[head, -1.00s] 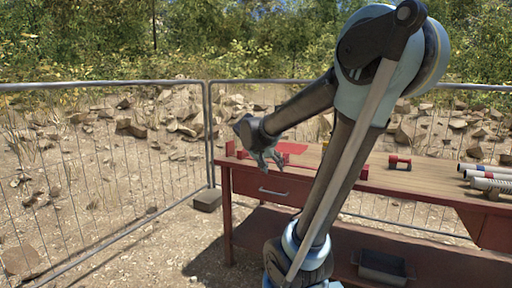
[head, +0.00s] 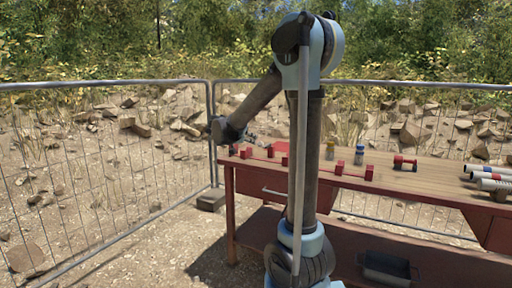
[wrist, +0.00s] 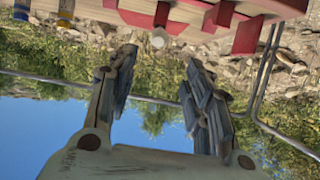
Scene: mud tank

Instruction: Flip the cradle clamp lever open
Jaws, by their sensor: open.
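A red cradle (head: 369,172), or part of one, stands along the front of the workbench in the head view, with more red pieces to its left. My arm hides part of this row. Red parts (wrist: 248,36) also show at the top of the wrist view, with a pale round end (wrist: 159,38) beside a red post. I cannot tell which part is the clamp lever. My gripper (wrist: 160,62) is open and empty, its fingers wide apart, with the red parts beyond the tips. In the head view my gripper (head: 249,137) is over the bench's left end.
The wooden workbench (head: 440,185) also holds two small bottles (head: 359,155), a red dumbbell-shaped piece (head: 404,163) and several tubes (head: 490,177) at right. A dark tray (head: 386,268) is on the lower shelf. Wire fencing (head: 100,180) runs left and behind.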

